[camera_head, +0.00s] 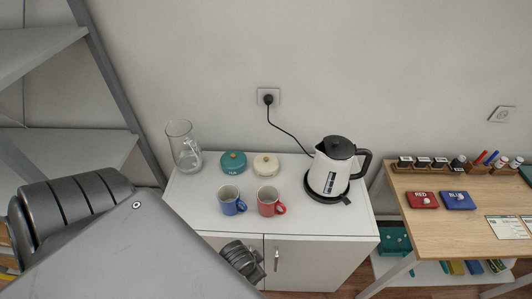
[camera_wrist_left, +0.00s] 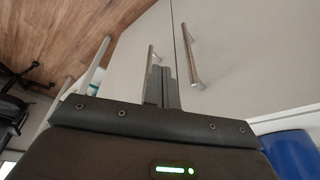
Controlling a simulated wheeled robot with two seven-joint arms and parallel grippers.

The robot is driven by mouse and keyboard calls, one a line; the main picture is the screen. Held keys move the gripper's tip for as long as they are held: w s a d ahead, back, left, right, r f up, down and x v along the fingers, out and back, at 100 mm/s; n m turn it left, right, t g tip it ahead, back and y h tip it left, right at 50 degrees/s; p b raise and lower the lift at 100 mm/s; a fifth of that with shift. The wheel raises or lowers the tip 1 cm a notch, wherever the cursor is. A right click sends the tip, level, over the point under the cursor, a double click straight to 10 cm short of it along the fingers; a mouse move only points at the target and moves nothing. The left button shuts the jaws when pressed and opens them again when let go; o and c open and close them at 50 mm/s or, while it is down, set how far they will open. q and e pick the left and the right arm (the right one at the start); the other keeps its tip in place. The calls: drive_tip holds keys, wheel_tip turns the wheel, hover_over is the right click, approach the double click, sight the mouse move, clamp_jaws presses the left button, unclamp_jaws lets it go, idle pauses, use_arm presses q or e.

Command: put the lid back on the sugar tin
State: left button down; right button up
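Two small round tins stand side by side on the white cabinet top in the head view. One is teal (camera_head: 232,164), the other cream (camera_head: 265,168). Each shows a round top with a small knob. Their labels are too small to read surely, so I cannot tell which is the sugar tin, and I see no separate loose lid. My left gripper (camera_wrist_left: 162,86) shows in the left wrist view, its fingers close together with nothing visible between them, in front of pale cabinet doors. In the head view its fingers are not visible. My right gripper is not in view.
A blue mug (camera_head: 229,207) and a red mug (camera_head: 266,208) stand in front of the tins. A glass jug (camera_head: 185,150) is at left, a corded kettle (camera_head: 330,175) at right. Door handles (camera_wrist_left: 190,50) face my left gripper. A wooden table (camera_head: 440,232) stands right.

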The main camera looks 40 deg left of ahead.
use_arm(q)
drive_tip(key=w+d+r+m+t+p, duration=0.15)
drive_tip(key=w+r, duration=0.25)
drive_tip(key=r, duration=0.7)
drive_tip(key=w+r+m+t+h, duration=0.25)
drive_tip(key=w+m, duration=1.05)
drive_tip(key=w, duration=0.9)
drive_tip(key=w+a+r+m+g+y, duration=0.1)
drive_tip(key=w+a+r, duration=0.15)
drive_tip(key=a, duration=0.55)
drive_tip(key=w+a+r+m+g+y, duration=0.1)
drive_tip(key=w+a+r, duration=0.15)
drive_tip(key=a, duration=0.55)
drive_tip(key=w+a+r+m+g, duration=0.1)
drive_tip(key=a+r, duration=0.3)
drive_tip(key=a, duration=0.4)
drive_tip(key=shift+n, duration=0.25)
drive_tip(key=f+b, duration=0.4)
drive_tip(key=f, duration=0.1)
drive_tip(key=f+b, duration=0.2)
drive_tip(key=f, duration=0.1)
drive_tip(key=shift+w+d+b, duration=0.15)
drive_tip(key=shift+d+b, duration=0.1)
drive_tip(key=shift+b, duration=0.15)
drive_tip(key=shift+r, duration=0.15)
